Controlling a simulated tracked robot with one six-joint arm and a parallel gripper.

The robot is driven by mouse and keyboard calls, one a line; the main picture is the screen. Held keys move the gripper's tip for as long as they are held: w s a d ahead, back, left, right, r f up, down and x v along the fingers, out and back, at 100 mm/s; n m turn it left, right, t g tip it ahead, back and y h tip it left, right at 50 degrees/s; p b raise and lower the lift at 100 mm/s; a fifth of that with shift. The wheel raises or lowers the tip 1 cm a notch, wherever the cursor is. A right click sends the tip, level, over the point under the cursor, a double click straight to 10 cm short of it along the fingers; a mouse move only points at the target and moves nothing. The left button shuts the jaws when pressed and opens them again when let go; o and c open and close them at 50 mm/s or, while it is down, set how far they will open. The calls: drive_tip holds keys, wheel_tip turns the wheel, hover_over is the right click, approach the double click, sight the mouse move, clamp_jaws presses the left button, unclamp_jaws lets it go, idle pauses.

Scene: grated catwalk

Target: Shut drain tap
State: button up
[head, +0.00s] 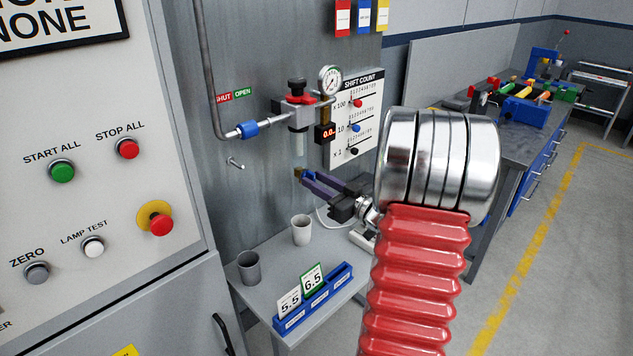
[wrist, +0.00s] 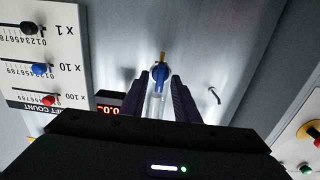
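The drain tap (wrist: 160,73) is a small blue handle with a brass outlet, at the end of the clear bowl (wrist: 155,106) in the wrist view, which looks upside down. The blue part seems in line with the outlet, but it is too small to be sure. In the head view the tap (head: 298,173) is a small brassy piece below the clear bowl (head: 299,145), mostly covered by the fingertips. My gripper (wrist: 160,78) is open, with a dark purple finger on each side of the tap and gaps between. My gripper (head: 306,177) reaches in from the right in the head view.
Above are a red-and-black regulator (head: 298,95), a gauge (head: 330,80) and a blue inline valve (head: 245,130) beside a SHUT/OPEN label. A hook (wrist: 215,95) juts from the panel. Below, a shelf holds a white cup (head: 301,230), a grey cup (head: 249,267) and a card rack (head: 315,300).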

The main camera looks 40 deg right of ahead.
drive_tip(key=shift+w, duration=0.25)
drive_tip(key=shift+c, duration=0.5)
clamp_jaws()
